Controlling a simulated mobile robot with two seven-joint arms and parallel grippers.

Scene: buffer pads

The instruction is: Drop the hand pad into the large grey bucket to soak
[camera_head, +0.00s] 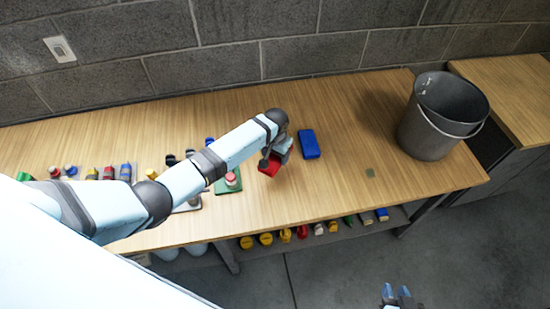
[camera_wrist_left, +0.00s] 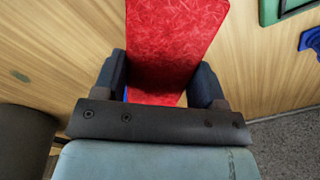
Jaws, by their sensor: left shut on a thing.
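My left gripper (camera_head: 276,158) is shut on a red pad (camera_head: 269,166) and holds it over the middle of the table. In the left wrist view the red fibrous pad (camera_wrist_left: 170,45) sits between the two fingers of the left gripper (camera_wrist_left: 160,80). The large grey bucket (camera_head: 430,135) with a wire handle stands upright at the table's right end, well to the right of the pad. Its inside looks empty from here. Part of it shows in the left wrist view (camera_wrist_left: 22,140). My right gripper (camera_head: 397,294) is open and empty at the bottom edge, over the floor.
A blue pad (camera_head: 309,144) lies on the wooden table (camera_head: 340,190), just right of the left gripper. A green tray (camera_head: 228,185) and several small bottles are at left. The table between blue pad and bucket is clear.

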